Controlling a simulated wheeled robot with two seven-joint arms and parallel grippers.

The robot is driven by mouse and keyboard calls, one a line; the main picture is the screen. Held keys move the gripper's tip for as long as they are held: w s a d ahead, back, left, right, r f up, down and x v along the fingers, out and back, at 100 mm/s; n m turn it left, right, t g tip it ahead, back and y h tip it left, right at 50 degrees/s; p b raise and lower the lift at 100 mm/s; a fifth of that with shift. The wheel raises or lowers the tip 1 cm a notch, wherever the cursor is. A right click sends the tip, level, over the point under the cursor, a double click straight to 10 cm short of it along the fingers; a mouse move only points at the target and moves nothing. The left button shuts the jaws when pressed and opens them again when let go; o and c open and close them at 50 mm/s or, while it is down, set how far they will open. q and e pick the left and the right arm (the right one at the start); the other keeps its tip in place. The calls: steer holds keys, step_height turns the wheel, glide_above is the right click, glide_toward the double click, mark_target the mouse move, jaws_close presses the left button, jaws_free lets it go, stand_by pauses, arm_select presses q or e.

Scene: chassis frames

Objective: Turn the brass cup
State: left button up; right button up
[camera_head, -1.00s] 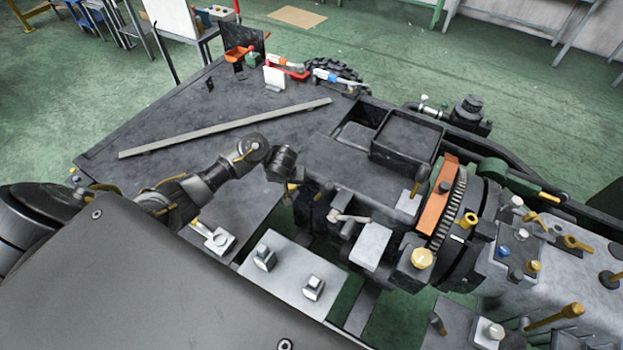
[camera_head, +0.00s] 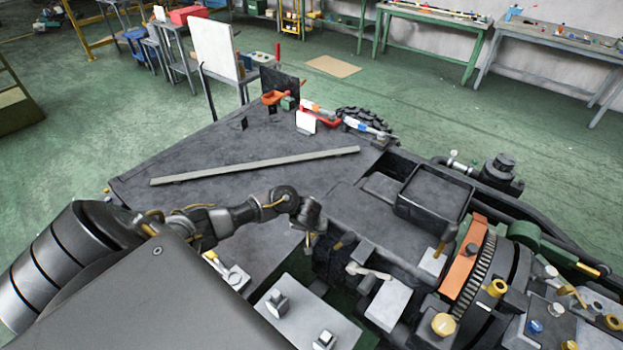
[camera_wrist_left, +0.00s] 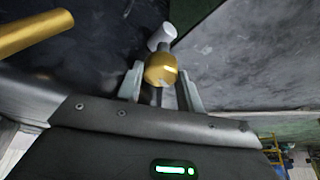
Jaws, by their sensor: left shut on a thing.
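A rounded brass cup (camera_wrist_left: 161,67) sits between the two fingers of my left gripper (camera_wrist_left: 160,82) in the left wrist view. The fingers are shut on it, one on each side. A pale grey cylindrical end (camera_wrist_left: 162,37) shows just beyond the cup. In the head view my left arm reaches in from the left and my left gripper (camera_head: 309,238) points down beside the dark machine block; the cup is mostly hidden there by the wrist. My right gripper is in neither view.
A thick brass bar (camera_wrist_left: 35,33) lies close to the gripper's left in the wrist view. In the head view, an orange plate (camera_head: 463,262), a toothed wheel (camera_head: 477,268) and several brass knobs stand right of the gripper. A long grey bar (camera_head: 255,166) lies on the dark plate behind.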

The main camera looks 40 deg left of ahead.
arm_select(q)
steer(key=shift+a+m, duration=0.1)
steer(key=shift+m, duration=0.2)
steer(key=m+h, duration=0.2)
steer(key=m, duration=0.2)
steer(key=shift+a+m, duration=0.15)
steer(key=shift+m, duration=0.15)
steer(key=m+h, duration=0.1)
steer(key=m, duration=0.1)
steer(key=m+h, duration=0.1)
steer(key=m, duration=0.2)
steer(key=shift+w+a, duration=0.1)
steer(key=shift+m, duration=0.3)
steer(key=o, duration=0.7)
steer(key=v, duration=1)
steer(key=shift+a+r+b, duration=0.1)
steer(key=shift+r+b, duration=0.3)
